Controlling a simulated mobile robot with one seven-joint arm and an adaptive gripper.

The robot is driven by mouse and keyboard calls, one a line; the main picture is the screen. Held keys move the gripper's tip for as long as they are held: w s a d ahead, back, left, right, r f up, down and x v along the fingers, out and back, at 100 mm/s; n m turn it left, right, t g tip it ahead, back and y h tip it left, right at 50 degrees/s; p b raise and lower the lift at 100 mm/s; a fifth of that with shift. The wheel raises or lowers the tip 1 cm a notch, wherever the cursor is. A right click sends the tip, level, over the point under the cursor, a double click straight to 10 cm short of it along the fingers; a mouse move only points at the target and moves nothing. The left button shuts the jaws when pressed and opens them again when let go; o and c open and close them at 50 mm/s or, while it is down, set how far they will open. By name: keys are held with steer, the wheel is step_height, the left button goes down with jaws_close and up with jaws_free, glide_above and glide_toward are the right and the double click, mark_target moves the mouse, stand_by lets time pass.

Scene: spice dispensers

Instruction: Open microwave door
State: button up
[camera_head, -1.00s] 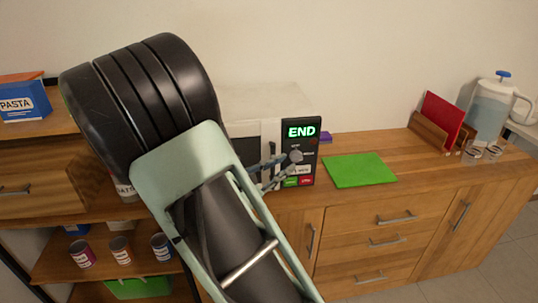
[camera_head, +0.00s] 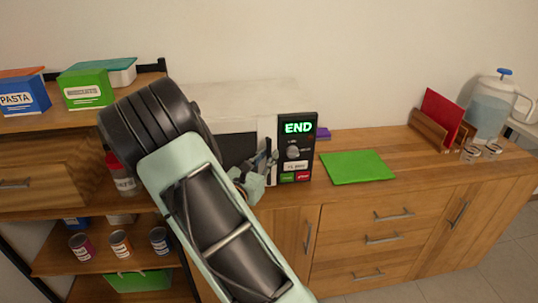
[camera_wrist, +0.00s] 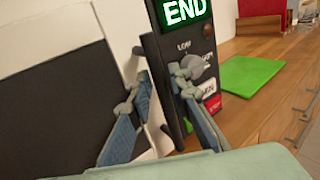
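The microwave (camera_head: 245,97) is a white box on the wooden counter, with a black control panel (camera_head: 297,165) showing a green "END". Its door (camera_wrist: 50,85), a dark window in a white frame, looks shut; my arm hides part of it in the head view. My gripper (camera_head: 266,153) is at the door's right edge beside the panel. In the wrist view its two blue-grey fingers (camera_wrist: 161,76) stand apart, the left over the door's side and the right over the panel.
A green mat (camera_head: 357,167) lies on the counter right of the microwave. Shelves with boxes (camera_head: 86,89) and cans (camera_head: 120,244) are at the left. Drawers (camera_head: 380,235) are below the counter.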

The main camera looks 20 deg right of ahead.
steer(key=shift+w+d, duration=0.3)
steer(key=shift+d, duration=0.1)
steer(key=shift+c, duration=0.2)
jaws_close()
steer(key=shift+s, duration=0.1)
